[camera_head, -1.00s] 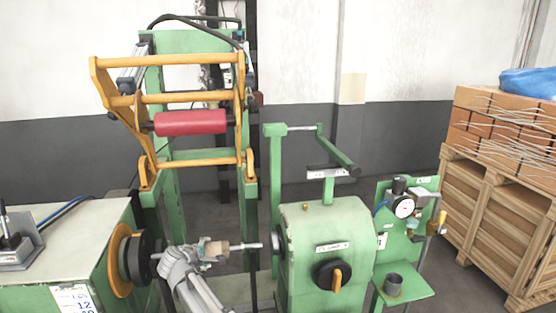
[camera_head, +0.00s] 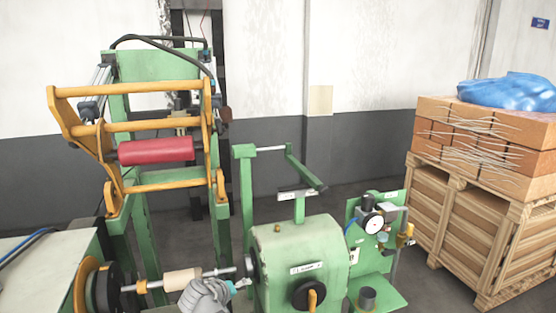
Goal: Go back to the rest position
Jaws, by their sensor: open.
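My gripper (camera_head: 232,285) is grey with teal parts and shows at the bottom of the head view. It is open, in front of the winding shaft and just right of the beige coil former (camera_head: 182,280). The former sits on the horizontal shaft between the black and orange chuck (camera_head: 102,289) and the green tailstock (camera_head: 298,262). I cannot tell whether a fingertip touches the shaft. The rest of my arm is cut off by the lower picture edge.
A green frame with a yellow guard (camera_head: 135,88) and red roller (camera_head: 155,151) stands behind. A green panel with a gauge (camera_head: 372,223) stands right of the tailstock. A wooden crate (camera_head: 455,215) with bricks is at the far right. Grey floor shows between panel and crate.

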